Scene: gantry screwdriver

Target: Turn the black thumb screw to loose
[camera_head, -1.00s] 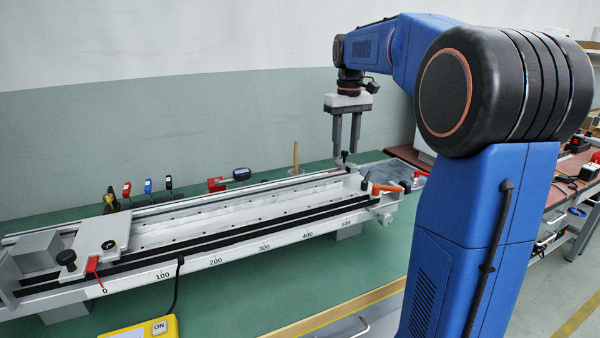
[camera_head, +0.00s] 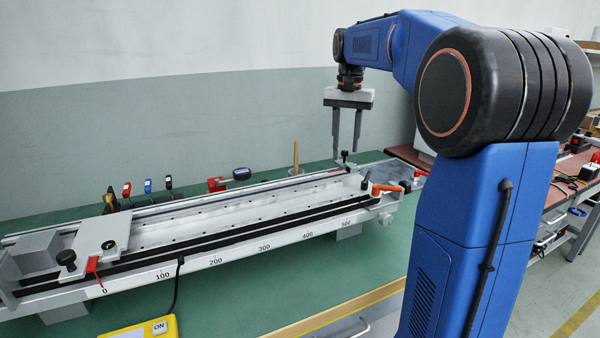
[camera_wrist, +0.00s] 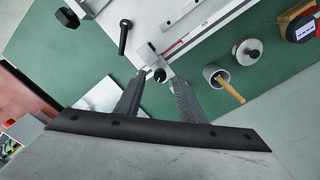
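A small black thumb screw (camera_head: 345,155) stands on a light block at the far right end of the long rail (camera_head: 240,245). The wrist view shows the screw's dark round head (camera_wrist: 160,75) between the fingertips. My gripper (camera_head: 347,150) points down over it, with one finger on each side. In the wrist view my gripper (camera_wrist: 159,79) is open, with a visible gap around the screw head; I cannot tell whether either finger touches it. Another black knob (camera_head: 67,258) sits on the carriage (camera_head: 92,242) at the rail's left end.
A wooden stick in a grey cup (camera_wrist: 217,76) stands close by, right of my fingers in the wrist view. Several small tools stand behind the rail. A yellow box (camera_head: 145,328) lies in front.

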